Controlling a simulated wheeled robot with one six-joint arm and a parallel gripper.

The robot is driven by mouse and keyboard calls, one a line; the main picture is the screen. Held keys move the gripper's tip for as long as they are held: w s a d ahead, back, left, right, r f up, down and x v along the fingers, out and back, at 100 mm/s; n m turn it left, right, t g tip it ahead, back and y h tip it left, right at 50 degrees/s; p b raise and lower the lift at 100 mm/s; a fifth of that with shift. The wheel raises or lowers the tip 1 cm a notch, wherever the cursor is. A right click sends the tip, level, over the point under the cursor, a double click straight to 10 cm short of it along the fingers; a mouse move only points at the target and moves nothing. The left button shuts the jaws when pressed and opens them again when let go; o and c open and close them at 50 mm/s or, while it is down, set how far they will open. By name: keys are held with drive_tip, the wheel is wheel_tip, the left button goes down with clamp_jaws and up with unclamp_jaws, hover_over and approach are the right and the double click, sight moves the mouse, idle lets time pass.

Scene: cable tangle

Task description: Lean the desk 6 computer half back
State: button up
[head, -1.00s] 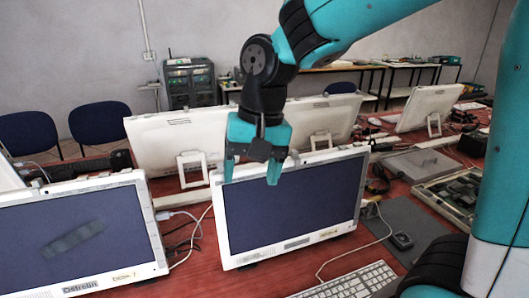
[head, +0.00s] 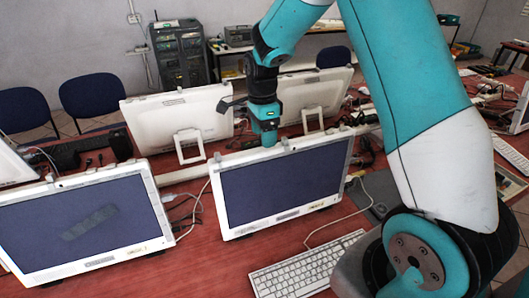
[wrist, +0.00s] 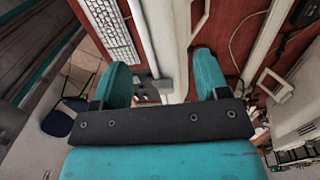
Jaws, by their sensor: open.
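A white all-in-one computer (head: 283,190) with a dark screen stands on the red desk at the middle of the head view. I cannot read a desk number on it. My gripper (head: 266,140) points down at its top edge. In the wrist view my gripper (wrist: 163,72) is open, with one teal finger on each side of the computer's top edge (wrist: 172,30). The left finger is on the keyboard side and the right finger is on the rear side. No contact shows, and the head view partly hides the far finger.
Another white computer (head: 85,226) stands close on the left. Two more computers (head: 178,128) (head: 314,94) stand behind with their backs turned to me. A white keyboard (head: 307,266) lies in front. Cables and a black box (head: 88,147) occupy the desk's middle strip.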

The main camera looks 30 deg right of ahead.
sight(264, 156)
drive_tip(key=f, duration=0.2)
drive_tip(key=f+p, duration=0.1)
drive_tip(key=f, duration=0.5)
drive_tip(key=shift+s+p, duration=0.25)
drive_tip(key=shift+p, duration=0.1)
